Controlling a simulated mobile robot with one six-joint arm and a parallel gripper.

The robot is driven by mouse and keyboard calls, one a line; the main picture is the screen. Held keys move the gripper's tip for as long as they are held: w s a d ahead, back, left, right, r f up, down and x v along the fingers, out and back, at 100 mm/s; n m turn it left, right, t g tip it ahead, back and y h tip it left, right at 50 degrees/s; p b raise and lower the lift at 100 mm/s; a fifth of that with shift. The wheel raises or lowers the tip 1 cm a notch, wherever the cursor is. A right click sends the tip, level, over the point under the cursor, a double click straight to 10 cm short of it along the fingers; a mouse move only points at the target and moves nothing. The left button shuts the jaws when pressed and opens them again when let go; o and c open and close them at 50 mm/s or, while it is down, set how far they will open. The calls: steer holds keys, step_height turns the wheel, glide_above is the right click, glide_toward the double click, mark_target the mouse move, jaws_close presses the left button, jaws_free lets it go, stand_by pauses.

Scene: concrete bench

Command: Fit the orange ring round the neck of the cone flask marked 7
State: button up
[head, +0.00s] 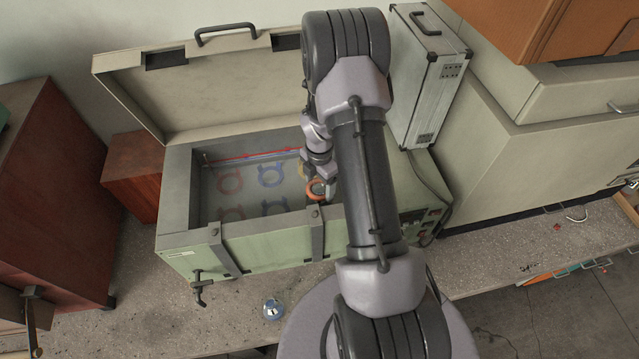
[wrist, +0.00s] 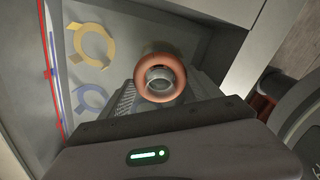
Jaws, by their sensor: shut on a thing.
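The orange ring (head: 316,190) is held in my gripper (head: 325,187), inside the right part of the open green case. In the wrist view the ring (wrist: 148,87) sits between the fingers, with a grey round tube-like shape in its hole; I cannot tell what that shape is. My gripper's fingers (wrist: 160,92) are shut on the ring. A small cone flask (head: 272,309) with bluish contents stands upright on the bench in front of the case, well apart from the ring. It carries a pale label, too small to read. My arm hides part of the case.
The case (head: 180,210) has its lid (head: 215,95) raised behind and a front wall between ring and flask. Red (head: 230,180), blue (head: 271,176) and yellow (wrist: 91,44) rings show inside. A silver case (head: 425,85) stands at right. Bench around the flask is clear.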

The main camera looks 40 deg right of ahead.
steer(key=shift+f, duration=0.25)
steer(key=o, duration=1.7)
steer(key=shift+c, duration=0.2)
steer(key=shift+o, duration=0.2)
step_height(320, 180, up, 8)
steer(key=p, duration=0.5)
steer(key=shift+r, duration=0.2)
